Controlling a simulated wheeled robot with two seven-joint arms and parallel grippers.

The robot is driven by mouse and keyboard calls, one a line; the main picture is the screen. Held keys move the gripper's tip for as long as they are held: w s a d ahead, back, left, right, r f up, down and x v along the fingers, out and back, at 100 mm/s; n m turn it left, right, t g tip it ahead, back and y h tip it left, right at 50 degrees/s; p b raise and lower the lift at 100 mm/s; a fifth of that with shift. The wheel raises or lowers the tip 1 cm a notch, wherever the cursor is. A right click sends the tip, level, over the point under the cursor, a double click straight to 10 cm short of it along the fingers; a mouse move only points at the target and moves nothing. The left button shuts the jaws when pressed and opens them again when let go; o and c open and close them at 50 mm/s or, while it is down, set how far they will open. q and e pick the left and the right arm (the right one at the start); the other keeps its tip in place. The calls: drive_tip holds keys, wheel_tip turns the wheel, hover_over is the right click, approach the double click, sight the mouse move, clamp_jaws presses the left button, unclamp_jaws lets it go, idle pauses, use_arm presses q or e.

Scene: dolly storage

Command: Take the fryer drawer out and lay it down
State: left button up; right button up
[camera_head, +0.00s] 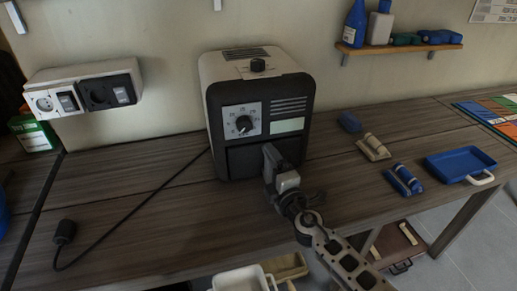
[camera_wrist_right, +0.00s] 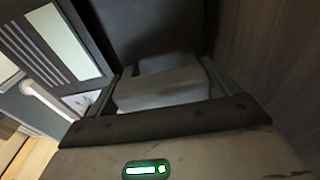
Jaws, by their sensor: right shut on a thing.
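The fryer (camera_head: 258,92) stands on the wooden worktop against the wall, with a black front, a dial and a pale panel. Its dark drawer (camera_head: 243,161) sits in the lower front of the body and looks closed or nearly so. My right gripper (camera_head: 270,158) is at the right half of the drawer front and is shut on the drawer's handle, which the gripper hides. The wrist view shows the gripper (camera_wrist_right: 160,85) close up against the dark front, beside the fryer's slotted panel (camera_wrist_right: 62,42). My left gripper is out of view.
A black cable with a plug (camera_head: 65,231) lies on the left of the worktop (camera_head: 130,215). Socket boxes (camera_head: 84,92) are on the wall. Small blue and beige items and a blue tray (camera_head: 459,163) lie on the right. The worktop left of the fryer is mostly clear.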

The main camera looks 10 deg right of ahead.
drive_tip(key=shift+r, duration=0.2)
drive_tip(key=shift+s+d, duration=0.1)
drive_tip(key=shift+s, duration=1.4)
drive_tip(key=shift+s+d+f, duration=0.1)
drive_tip(key=shift+s, duration=2.45)
drive_tip(key=shift+s+b, duration=0.8)
drive_tip(key=shift+s, duration=2.1)
